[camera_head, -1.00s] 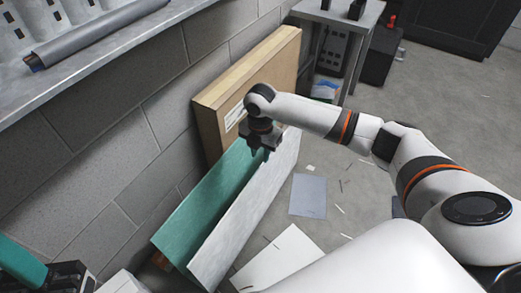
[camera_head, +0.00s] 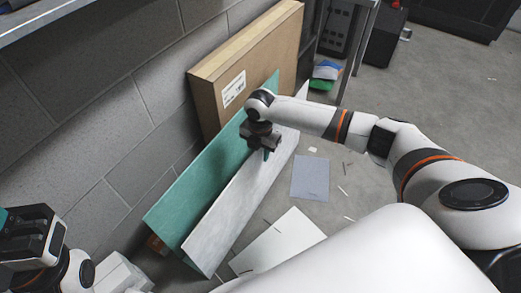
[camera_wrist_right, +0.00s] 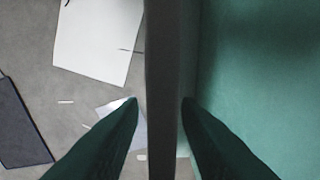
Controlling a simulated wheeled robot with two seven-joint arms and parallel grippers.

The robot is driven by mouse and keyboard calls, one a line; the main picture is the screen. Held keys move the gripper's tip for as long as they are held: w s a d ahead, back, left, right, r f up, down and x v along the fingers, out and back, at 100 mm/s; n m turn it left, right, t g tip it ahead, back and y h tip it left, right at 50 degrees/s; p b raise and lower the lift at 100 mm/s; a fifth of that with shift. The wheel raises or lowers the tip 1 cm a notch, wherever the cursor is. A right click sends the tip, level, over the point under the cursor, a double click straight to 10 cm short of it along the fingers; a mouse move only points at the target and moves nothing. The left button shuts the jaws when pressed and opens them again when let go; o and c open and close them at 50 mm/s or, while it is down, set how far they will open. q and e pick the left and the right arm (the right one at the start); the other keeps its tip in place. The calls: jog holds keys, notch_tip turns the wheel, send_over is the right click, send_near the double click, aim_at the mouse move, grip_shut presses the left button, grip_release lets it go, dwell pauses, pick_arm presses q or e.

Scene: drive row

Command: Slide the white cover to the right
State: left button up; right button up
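The white cover (camera_head: 240,200) is a long pale panel standing on edge beside a teal panel (camera_head: 190,203), the two forming a narrow V-shaped channel by the wall. My right gripper (camera_head: 264,152) is at the far part of the cover, down at its upper edge. In the right wrist view the dark edge of the cover (camera_wrist_right: 162,60) passes between my two spread fingers, one on each side; whether they touch it I cannot tell. The teal surface (camera_wrist_right: 260,70) lies to the right there. My left gripper (camera_head: 28,235) is at the left edge, away from the panels.
A cardboard box (camera_head: 250,65) leans against the block wall behind the panels. A white sheet (camera_head: 278,242) and a grey sheet (camera_head: 311,178) lie on the floor to the right, among small scraps. A metal table (camera_head: 350,40) stands at the back. Open floor lies farther right.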

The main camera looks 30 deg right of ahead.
jog(key=shift+c, duration=0.2)
grip_shut()
dwell(1.1)
